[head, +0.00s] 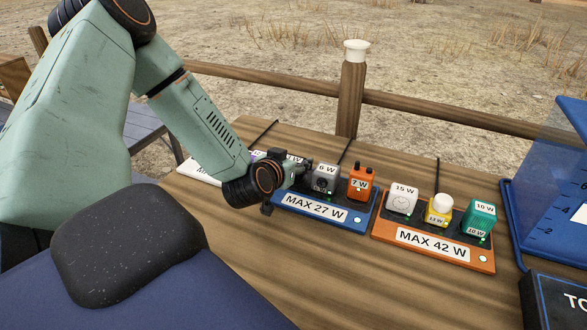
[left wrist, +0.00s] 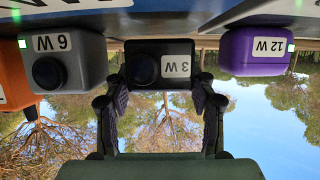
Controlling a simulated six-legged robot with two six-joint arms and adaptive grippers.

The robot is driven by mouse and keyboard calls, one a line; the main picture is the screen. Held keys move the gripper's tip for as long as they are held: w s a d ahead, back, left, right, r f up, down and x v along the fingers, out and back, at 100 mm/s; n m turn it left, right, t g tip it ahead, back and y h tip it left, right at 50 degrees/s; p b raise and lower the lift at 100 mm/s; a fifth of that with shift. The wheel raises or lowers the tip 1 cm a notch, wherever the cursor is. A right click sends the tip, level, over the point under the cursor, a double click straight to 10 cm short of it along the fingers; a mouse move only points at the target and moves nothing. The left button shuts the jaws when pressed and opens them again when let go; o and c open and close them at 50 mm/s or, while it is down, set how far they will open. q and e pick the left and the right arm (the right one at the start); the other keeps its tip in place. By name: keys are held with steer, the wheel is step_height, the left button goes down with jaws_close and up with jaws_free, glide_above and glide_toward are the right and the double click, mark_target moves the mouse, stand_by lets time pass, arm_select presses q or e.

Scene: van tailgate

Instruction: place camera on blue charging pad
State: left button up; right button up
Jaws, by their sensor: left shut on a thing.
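A black box marked 3 W with a round dark lens, which looks like the camera (left wrist: 146,72), is between the fingers of my left gripper (left wrist: 160,100) in the left wrist view, which is upside down. The gripper is shut on it. In the head view my left gripper (head: 298,172) is at the left end of the blue charging pad (head: 318,208), marked MAX 27 W, and mostly hides the black box. I cannot tell whether the box touches the pad. A grey box marked 6 W (head: 325,178) with a round dark lens stands on the pad beside it.
An orange device marked 7 W (head: 360,183) stands on the blue pad's right. The orange MAX 42 W pad (head: 432,248) holds white, yellow and teal devices. A white pad (head: 200,172) and a purple 12 W device (left wrist: 255,52) are left. A blue bin (head: 515,225) is right.

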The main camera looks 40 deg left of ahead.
arm_select(q)
steer(key=shift+w+f, duration=0.1)
steer(key=shift+f, duration=0.55)
steer(key=shift+d+r, duration=0.35)
steer(key=shift+r, duration=0.05)
steer(key=shift+a+f, duration=0.1)
steer(key=shift+f, duration=0.05)
steer(key=o, duration=0.8)
steer(key=shift+a+f, duration=0.1)
steer(key=shift+f, duration=0.1)
steer(key=shift+o, duration=0.7)
steer(key=shift+a, duration=0.1)
steer(key=shift+d+r, duration=0.1)
steer(key=shift+d, duration=0.15)
steer(key=shift+s+r, duration=0.3)
steer(key=p+v, duration=0.6)
steer(key=v, duration=0.3)
steer(key=shift+r, duration=0.1)
steer(key=shift+s+d+r+p, duration=0.1)
steer(key=shift+s+p, duration=0.15)
steer(key=shift+s, duration=0.1)
steer(key=shift+s+d+r+p, duration=0.1)
steer(key=shift+s+p, duration=0.1)
steer(key=shift+s, duration=0.15)
steer(key=shift+s+d+r, duration=0.15)
steer(key=shift+s, duration=0.3)
arm_select(e)
step_height(320, 180, up, 6)
steer(key=shift+d+r, duration=0.15)
steer(key=shift+r, duration=0.05)
